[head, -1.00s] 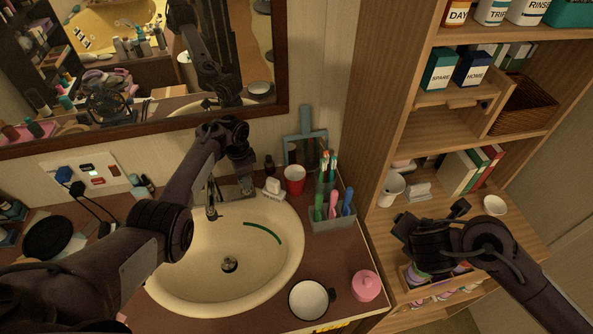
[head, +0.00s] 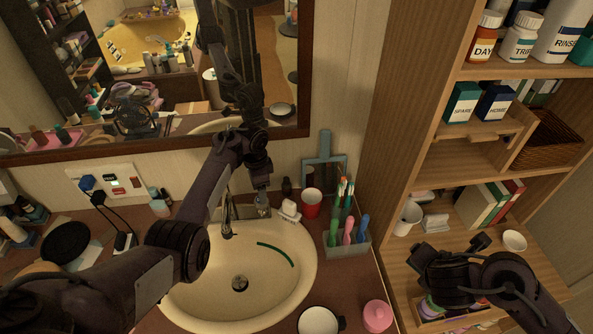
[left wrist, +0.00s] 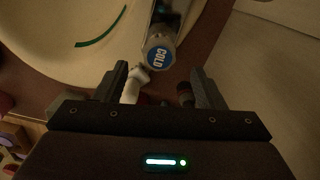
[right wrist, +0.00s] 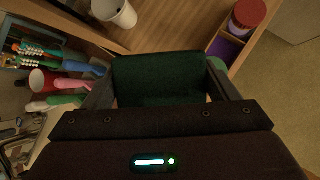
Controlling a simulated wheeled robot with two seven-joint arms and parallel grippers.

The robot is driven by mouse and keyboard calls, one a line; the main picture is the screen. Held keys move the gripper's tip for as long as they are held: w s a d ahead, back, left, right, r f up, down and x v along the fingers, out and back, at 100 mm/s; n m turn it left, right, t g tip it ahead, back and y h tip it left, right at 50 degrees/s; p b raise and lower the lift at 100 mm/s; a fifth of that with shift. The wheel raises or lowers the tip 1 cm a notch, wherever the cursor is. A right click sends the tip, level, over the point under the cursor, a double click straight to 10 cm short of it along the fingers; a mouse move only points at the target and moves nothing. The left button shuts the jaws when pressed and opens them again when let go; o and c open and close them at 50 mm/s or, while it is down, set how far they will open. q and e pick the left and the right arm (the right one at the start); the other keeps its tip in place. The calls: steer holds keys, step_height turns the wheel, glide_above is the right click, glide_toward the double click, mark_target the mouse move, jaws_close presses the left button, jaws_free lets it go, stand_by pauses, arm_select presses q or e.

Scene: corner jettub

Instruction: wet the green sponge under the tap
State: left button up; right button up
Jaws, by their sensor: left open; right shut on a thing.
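The washbasin (head: 205,290) stands below the mirror, with a metal tap (head: 228,215) at its back edge. A knob with a blue COLD cap (left wrist: 160,56) shows in the left wrist view. My left gripper (left wrist: 158,78) is open, with the knob just ahead between its fingertips; I cannot tell whether they touch it. In the head view this gripper (head: 262,188) points down beside the tap. My right gripper (right wrist: 165,88) is shut on the dark green sponge (right wrist: 158,76), in front of the shelf unit and right of the basin. The sponge is not clear in the head view.
Near the knob stand a white bottle (head: 290,210) and a red cup (head: 312,200).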

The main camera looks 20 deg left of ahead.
arm_select(q)
step_height(320, 180, up, 7)
steer(key=shift+r, duration=0.2)
stand_by(0.3)
